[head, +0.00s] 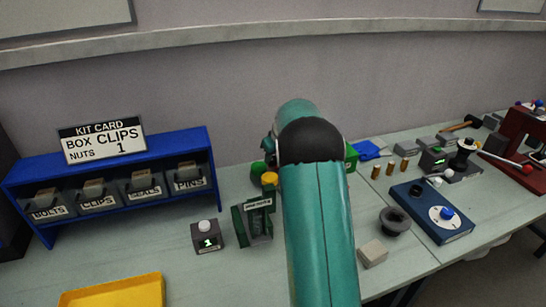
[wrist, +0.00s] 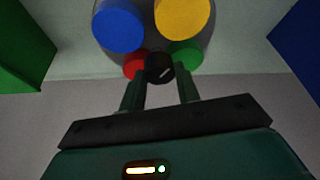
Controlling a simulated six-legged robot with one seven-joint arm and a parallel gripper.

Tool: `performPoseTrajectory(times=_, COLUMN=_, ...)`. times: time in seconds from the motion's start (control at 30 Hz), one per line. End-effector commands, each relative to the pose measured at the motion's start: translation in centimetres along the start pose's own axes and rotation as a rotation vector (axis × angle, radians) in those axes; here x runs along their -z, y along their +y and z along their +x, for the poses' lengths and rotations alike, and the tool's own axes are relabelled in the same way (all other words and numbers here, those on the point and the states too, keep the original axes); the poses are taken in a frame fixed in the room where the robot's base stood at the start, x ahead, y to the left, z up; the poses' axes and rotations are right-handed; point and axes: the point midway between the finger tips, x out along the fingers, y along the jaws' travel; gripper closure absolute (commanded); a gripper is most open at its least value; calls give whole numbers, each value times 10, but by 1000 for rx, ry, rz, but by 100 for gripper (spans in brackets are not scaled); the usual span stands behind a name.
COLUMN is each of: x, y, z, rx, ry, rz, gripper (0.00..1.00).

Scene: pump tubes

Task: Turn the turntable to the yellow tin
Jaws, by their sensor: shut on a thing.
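In the wrist view the grey turntable (wrist: 148,38) carries a blue tin (wrist: 118,25), a yellow tin (wrist: 183,17), a red tin (wrist: 134,65) and a green tin (wrist: 186,54). My gripper (wrist: 160,80) is shut on the black knob (wrist: 159,66), which has a pale mark on top. The yellow tin is at the upper right of the knob. In the head view the yellow tin (head: 270,179) shows just left of my arm, which hides my gripper and most of the turntable.
A green holder (head: 254,222) and a grey box with a white knob (head: 207,236) stand in front of the turntable. A blue rack of labelled bins (head: 120,190) is on the left. Brass cylinders (head: 390,167), a dark funnel (head: 395,221) and a blue panel (head: 432,212) are on the right.

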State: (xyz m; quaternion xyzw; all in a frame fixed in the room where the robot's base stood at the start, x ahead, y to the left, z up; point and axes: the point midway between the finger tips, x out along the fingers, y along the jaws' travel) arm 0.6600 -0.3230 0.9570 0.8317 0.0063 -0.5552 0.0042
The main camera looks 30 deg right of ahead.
Motion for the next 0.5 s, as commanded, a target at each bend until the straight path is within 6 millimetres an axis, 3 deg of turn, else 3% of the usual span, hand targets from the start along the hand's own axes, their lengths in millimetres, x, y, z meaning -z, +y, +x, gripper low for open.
performPoseTrajectory(times=0.5, x=1, y=4, z=0, rx=155, ry=2, rz=-376, gripper=100)
